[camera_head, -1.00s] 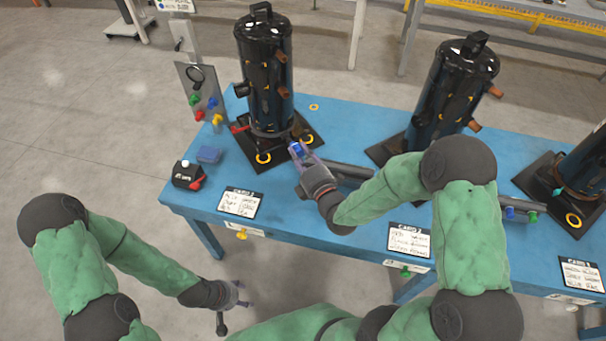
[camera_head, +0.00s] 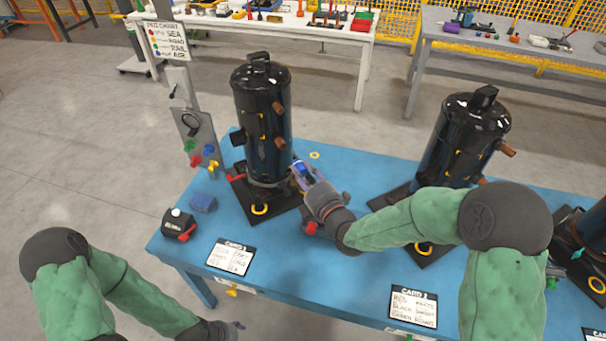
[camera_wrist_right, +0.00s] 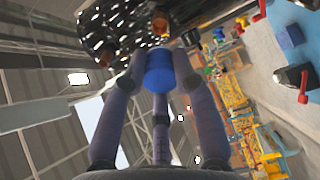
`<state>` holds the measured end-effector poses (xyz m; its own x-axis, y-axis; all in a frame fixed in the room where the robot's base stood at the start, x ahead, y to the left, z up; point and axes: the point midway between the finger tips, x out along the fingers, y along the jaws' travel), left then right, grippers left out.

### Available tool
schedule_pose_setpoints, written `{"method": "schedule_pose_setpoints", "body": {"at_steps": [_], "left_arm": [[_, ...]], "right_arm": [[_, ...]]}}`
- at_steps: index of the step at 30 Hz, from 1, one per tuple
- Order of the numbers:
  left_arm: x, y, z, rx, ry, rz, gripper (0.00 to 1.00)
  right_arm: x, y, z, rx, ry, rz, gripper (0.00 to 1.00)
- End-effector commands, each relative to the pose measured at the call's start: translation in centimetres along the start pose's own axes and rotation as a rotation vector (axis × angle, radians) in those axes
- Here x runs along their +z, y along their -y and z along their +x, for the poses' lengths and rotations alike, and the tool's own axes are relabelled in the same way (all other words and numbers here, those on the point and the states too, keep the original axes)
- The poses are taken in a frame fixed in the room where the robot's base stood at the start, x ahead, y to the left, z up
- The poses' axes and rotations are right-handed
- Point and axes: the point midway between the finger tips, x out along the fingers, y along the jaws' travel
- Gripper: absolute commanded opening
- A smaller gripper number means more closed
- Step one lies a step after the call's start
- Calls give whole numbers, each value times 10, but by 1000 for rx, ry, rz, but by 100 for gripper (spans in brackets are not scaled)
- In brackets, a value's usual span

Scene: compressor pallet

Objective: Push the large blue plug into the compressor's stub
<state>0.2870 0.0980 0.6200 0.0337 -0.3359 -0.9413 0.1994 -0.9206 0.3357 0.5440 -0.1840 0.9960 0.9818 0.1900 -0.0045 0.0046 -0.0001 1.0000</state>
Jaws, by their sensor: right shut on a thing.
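The black compressor (camera_head: 262,125) stands upright on a dark base plate at the left of the blue table. Copper stubs show on its side. My right gripper (camera_head: 301,172) is low at its right side, shut on the large blue plug (camera_head: 300,167). In the right wrist view the blue plug (camera_wrist_right: 160,72) sits between the fingertips, pointing at the compressor's dark body (camera_wrist_right: 120,25). A copper-coloured stub (camera_wrist_right: 160,24) shows beyond the plug, apart from it in the picture. Whether the plug touches any stub is hidden. My left gripper (camera_head: 237,327) is at the bottom edge, away from the table.
A second compressor (camera_head: 465,140) stands to the right on the blue table (camera_head: 330,265). A panel with coloured plugs (camera_head: 198,140) stands behind.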

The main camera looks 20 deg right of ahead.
Motion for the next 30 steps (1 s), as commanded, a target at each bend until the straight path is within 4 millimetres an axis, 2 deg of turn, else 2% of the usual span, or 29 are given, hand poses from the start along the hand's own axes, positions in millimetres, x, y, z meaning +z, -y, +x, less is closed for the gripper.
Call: {"method": "schedule_pose_setpoints", "body": {"at_steps": [18, 30], "left_arm": [[-1, 8, 21, 0, 0, 0, 59], [-1, 8, 24, 0, 0, 0, 59]], "right_arm": [[0, 1, 48, 1, -1, -1, 0], [0, 0, 58, 0, 0, 0, 0]]}}
